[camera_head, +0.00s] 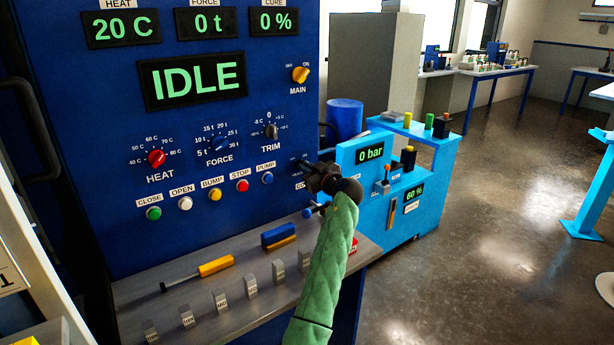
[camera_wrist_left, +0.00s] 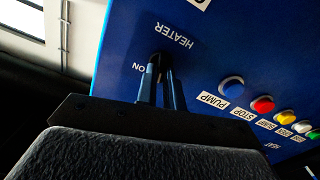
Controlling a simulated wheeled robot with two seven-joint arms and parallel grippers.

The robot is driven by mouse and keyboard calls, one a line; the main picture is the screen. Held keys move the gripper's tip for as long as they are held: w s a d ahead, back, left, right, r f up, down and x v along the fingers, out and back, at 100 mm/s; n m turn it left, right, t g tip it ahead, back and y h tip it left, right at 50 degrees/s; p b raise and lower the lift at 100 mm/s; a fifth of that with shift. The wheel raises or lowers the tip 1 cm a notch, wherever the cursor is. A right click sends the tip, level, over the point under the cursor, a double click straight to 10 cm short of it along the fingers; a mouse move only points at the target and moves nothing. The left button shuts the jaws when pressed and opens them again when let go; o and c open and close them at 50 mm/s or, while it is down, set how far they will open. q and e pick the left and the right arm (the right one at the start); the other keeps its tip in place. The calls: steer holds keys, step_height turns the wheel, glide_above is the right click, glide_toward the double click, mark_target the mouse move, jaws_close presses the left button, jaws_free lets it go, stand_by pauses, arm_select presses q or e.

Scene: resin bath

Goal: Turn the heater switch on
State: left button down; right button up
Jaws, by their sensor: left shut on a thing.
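The heater switch (camera_wrist_left: 157,60) is a small dark part on the blue panel in the left wrist view, between the white labels "HEATER" (camera_wrist_left: 175,34) and "ON" (camera_wrist_left: 138,68). My left gripper (camera_wrist_left: 162,82) has its two narrow fingers close together at the switch, shut on it. The fingers hide much of the switch, so its exact position cannot be told. In the head view my left gripper (camera_head: 305,168) reaches the lower right edge of the panel and covers the switch. My right gripper is not in view.
A row of buttons, ending with the blue PUMP button (camera_head: 267,178), lies left of my gripper. The display (camera_head: 193,79) reads IDLE. Below is a grey shelf (camera_head: 150,300) with a yellow-handled tool (camera_head: 215,265) and several tagged blocks. A light-blue pump unit (camera_head: 375,205) stands to the right.

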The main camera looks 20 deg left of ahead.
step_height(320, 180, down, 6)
arm_select(q)
steer(key=shift+w+d+m+p, duration=0.1)
steer(key=shift+m+p, duration=0.1)
steer(key=shift+m, duration=2.8)
steer(key=shift+w+d+m+p, duration=0.1)
steer(key=shift+m+p, duration=0.1)
steer(key=shift+m, duration=2.8)
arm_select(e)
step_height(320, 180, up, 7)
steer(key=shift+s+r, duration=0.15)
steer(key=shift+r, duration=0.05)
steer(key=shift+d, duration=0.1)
arm_select(q)
steer(key=c, duration=1.5)
jaws_free()
steer(key=shift+f, duration=0.1)
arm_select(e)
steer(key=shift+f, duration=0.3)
